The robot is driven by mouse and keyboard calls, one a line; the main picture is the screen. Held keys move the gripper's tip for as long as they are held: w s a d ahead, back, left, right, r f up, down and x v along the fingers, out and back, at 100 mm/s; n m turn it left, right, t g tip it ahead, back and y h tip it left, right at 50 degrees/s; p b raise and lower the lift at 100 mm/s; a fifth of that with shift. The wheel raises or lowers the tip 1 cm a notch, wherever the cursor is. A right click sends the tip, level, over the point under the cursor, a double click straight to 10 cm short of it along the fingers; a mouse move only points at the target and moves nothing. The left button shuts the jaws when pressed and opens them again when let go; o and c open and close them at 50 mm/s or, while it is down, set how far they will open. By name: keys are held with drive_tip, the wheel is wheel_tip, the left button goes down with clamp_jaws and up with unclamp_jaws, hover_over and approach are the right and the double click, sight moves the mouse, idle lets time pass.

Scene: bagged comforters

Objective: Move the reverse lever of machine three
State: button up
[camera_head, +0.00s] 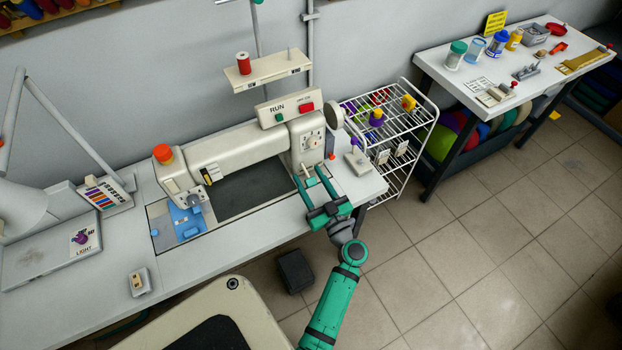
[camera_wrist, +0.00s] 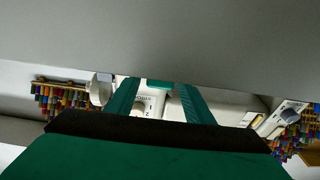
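A cream sewing machine (camera_head: 235,153) stands on the white table, with a stitch dial (camera_head: 312,141) on its right pillar. No number three is readable on it. My green gripper (camera_head: 309,174) is at the lower part of that pillar, its fingers apart and pointing at it. In the wrist view the open fingers of my gripper (camera_wrist: 158,98) frame the dial (camera_wrist: 143,104). A small green piece (camera_wrist: 159,85) shows between the fingers there; I cannot tell if it is the reverse lever. I cannot make out the lever in the head view, and contact is unclear.
A run box (camera_head: 290,109) with green and red buttons sits above the machine. A small purple-knobbed stand (camera_head: 357,160) is close to the right of my gripper. A wire rack (camera_head: 410,122) and a side table (camera_head: 427,58) stand further right. Floor is clear at lower right.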

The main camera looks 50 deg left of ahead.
drive_tip(key=v, duration=1)
drive_tip(key=shift+d, duration=0.4)
drive_tip(key=shift+d, duration=0.1)
idle(0.3)
